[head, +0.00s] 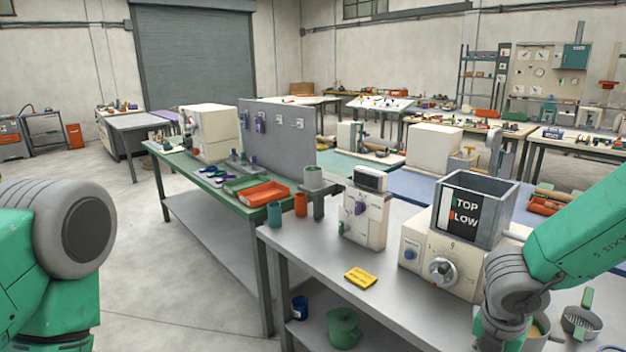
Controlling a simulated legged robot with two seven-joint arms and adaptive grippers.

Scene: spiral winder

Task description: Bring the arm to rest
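My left arm shows at the left edge, a green link with a grey round joint. It is bent, and its gripper is outside the picture. My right arm comes in from the right edge, with a green upper link and a grey joint low at the right. It passes in front of the right side of a cream machine (437,263) with a dial (442,271) and an open grey hopper (476,212) marked "TOP" and "LOW". The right gripper is also out of view below the picture. I cannot tell whether the arm touches the machine.
A strainer (581,322) lies near my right arm. A green-topped bench (188,170) with an orange tray (264,194) stands behind. Open floor (160,280) lies at left.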

